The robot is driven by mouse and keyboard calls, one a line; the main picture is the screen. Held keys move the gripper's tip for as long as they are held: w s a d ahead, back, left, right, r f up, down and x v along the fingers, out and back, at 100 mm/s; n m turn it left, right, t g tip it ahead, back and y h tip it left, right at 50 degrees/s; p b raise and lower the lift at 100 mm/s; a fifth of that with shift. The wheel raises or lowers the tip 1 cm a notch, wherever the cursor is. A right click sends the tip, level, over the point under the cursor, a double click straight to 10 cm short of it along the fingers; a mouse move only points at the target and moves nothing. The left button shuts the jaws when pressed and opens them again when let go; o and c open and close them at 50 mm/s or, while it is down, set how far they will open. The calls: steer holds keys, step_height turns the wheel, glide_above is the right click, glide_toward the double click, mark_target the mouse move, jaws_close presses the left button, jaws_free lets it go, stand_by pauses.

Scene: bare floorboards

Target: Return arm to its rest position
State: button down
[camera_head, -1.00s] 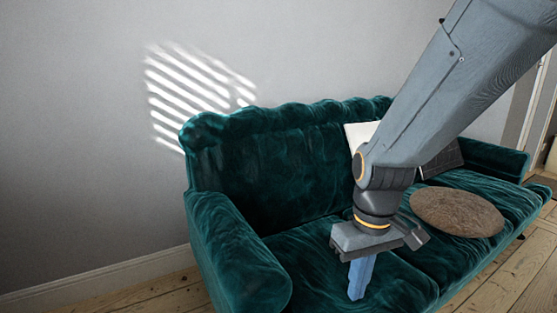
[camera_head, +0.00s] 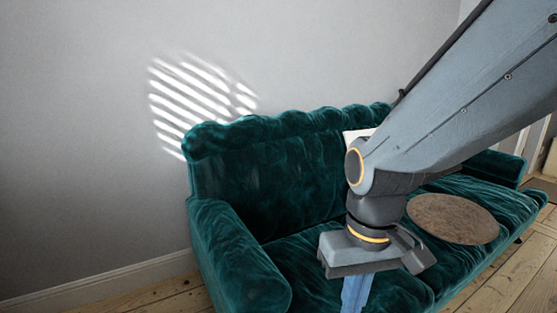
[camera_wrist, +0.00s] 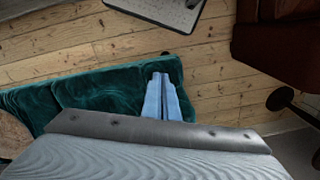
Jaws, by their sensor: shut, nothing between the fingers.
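My gripper (camera_head: 356,292) points down in front of the green sofa in the head view, with its blue fingers partly cut off by the bottom edge. In the wrist view the two blue fingers (camera_wrist: 163,98) lie close together, shut with nothing between them. My grey arm comes in from the upper right and hides part of the sofa. The green velvet sofa (camera_head: 262,160) stands against the wall and also shows in the wrist view (camera_wrist: 105,88).
A round brown cushion (camera_head: 453,218) lies on the sofa seat, and a white cushion (camera_head: 358,133) is mostly hidden behind my arm. The wrist view shows bare floorboards (camera_wrist: 130,48), a dark red piece of furniture (camera_wrist: 280,45) and a pale-topped object (camera_wrist: 165,8).

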steer(key=d+r+m+p, duration=0.2)
steer(key=d+r+p, duration=0.5)
steer(key=p, duration=0.5)
steer(key=shift+s+r+p, duration=0.2)
steer(key=shift+s+p, duration=0.05)
steer(key=shift+p, duration=0.15)
